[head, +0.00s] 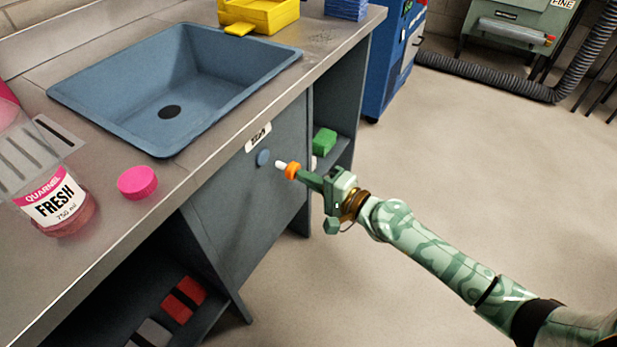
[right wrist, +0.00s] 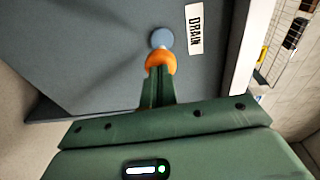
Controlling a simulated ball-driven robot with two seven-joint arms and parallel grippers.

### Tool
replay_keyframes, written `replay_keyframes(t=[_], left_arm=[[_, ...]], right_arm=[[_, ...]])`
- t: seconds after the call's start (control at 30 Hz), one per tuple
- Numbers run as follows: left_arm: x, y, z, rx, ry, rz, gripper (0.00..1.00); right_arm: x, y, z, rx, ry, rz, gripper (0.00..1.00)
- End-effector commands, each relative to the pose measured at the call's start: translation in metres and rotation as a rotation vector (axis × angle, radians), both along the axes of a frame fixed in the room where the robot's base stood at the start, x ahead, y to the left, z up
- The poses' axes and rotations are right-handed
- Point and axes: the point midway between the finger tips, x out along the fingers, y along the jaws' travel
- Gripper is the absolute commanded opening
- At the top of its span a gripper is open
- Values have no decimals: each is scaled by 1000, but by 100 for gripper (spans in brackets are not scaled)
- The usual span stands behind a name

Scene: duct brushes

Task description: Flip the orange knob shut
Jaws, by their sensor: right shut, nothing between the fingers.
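The orange knob (head: 292,170) is on a short white stem that comes out from a round blue disc (head: 263,157) on the grey cabinet front under the sink. It also shows in the right wrist view (right wrist: 160,62), just beyond my fingertips, with the blue disc behind it. My right gripper (head: 304,176) is shut and empty, with its green fingers pointing at the knob. The tips are at the knob's near side and overlap it in view; I cannot tell whether they touch. The tips hide part of the knob. My left gripper is out of view.
A label reading DRAIN (right wrist: 195,28) is beside the disc. The blue sink (head: 125,118) is above in the metal counter. A pink lid (head: 137,181) and a bottle (head: 62,208) stand on the counter. Open shelves flank the panel.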

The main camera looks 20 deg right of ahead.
Motion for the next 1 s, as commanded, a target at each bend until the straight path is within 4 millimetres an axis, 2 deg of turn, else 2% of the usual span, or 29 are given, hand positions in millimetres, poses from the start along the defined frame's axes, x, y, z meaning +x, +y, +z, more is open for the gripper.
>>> replay_keyframes(t=[0.33, 0.63, 1.0], left_arm=[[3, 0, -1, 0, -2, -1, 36], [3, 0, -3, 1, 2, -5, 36], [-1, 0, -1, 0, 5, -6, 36]], right_arm=[[2, 1, 0, 0, 0, 0, 0], [35, 26, 0, 0, -1, 0, 0], [39, 29, 2, 1, -4, -1, 0]])
